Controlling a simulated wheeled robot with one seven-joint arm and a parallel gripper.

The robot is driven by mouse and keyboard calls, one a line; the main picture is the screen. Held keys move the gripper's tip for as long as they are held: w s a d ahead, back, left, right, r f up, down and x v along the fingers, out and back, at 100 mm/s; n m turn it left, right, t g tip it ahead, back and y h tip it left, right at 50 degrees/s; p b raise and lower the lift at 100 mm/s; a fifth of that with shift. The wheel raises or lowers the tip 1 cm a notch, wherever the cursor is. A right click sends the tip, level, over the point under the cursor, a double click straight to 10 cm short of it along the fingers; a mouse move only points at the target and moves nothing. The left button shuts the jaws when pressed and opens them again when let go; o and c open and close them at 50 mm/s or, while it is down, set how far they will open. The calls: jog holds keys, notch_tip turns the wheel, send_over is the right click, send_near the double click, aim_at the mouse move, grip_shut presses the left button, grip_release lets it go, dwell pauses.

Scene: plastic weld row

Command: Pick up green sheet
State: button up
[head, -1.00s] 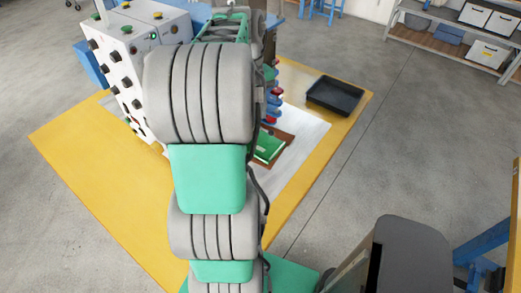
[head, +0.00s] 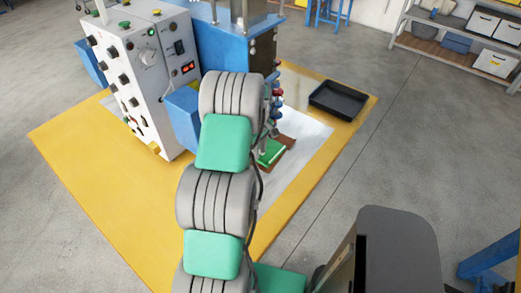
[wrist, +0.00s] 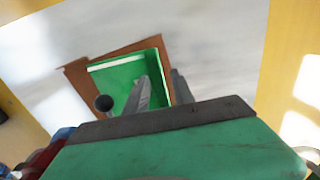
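The green sheet (head: 272,152) lies on a brown board (head: 287,144) on the pale mat, partly hidden by my arm in the head view. In the wrist view the green sheet (wrist: 118,74) looks like a flat green piece with a pale strip along its far edge, tilted over the brown board (wrist: 78,78). My gripper (wrist: 160,85) is above the sheet. Its two grey fingers show apart, one in front of the sheet and one by its right edge. Nothing shows held between them. I cannot tell whether the fingers touch the sheet.
A white control cabinet (head: 135,70) and a blue machine (head: 222,48) stand to the left of the board. A black tray (head: 338,99) lies on the yellow floor area at the right. A dark round knob (wrist: 103,103) shows close to the sheet in the wrist view.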

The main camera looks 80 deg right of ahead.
aim_at(259, 161)
notch_tip(259, 161, down, 5)
jog(key=shift+p, duration=0.75)
jog(key=shift+a, duration=0.1)
grip_shut()
